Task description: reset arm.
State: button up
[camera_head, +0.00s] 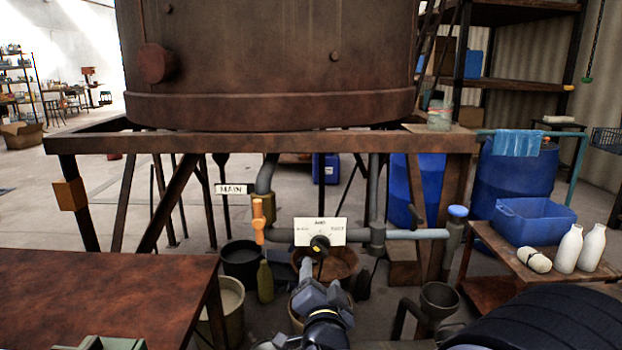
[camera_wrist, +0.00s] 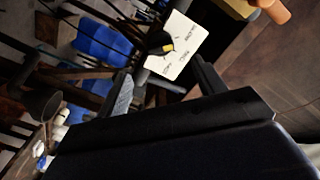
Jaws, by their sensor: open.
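My gripper (camera_head: 319,278) is open and empty, low in front of the vat stand. In the wrist view its two fingers (camera_wrist: 163,86) are spread apart with nothing between them. Ahead of them is a white label plate (camera_head: 301,231) with a black knob (camera_head: 320,243), which bears a yellow mark. In the wrist view the plate (camera_wrist: 183,52) and knob (camera_wrist: 160,43) appear tilted, beyond the fingertips. The gripper looks apart from the knob.
A rusty vat (camera_head: 270,60) stands on a frame (camera_head: 300,142). An orange handle (camera_head: 258,222) and a pipe (camera_head: 420,234) flank the plate. A rusty table (camera_head: 100,290) is left; a funnel (camera_head: 439,298), a blue bin (camera_head: 535,222) and white bottles (camera_head: 568,250) are right. Buckets stand below.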

aim_at(321, 252)
jog(key=w, duration=1)
jog(key=shift+b, duration=0.4)
jog(key=shift+w+m, duration=0.2)
jog(key=shift+m, duration=0.1)
jog(key=m, duration=0.4)
jog(key=shift+s+m, duration=0.1)
jog(key=shift+m, duration=0.2)
jog(key=m+p, duration=0.2)
jog(key=m, duration=0.2)
jog(key=shift+r, duration=0.1)
jog(key=m+p, duration=0.4)
jog(key=m, duration=0.1)
jog(key=m+p, duration=0.3)
jog(key=p, duration=0.1)
jog(key=shift+m+p, duration=0.3)
jog(key=shift+m, duration=0.1)
jog(key=shift+s, duration=0.4)
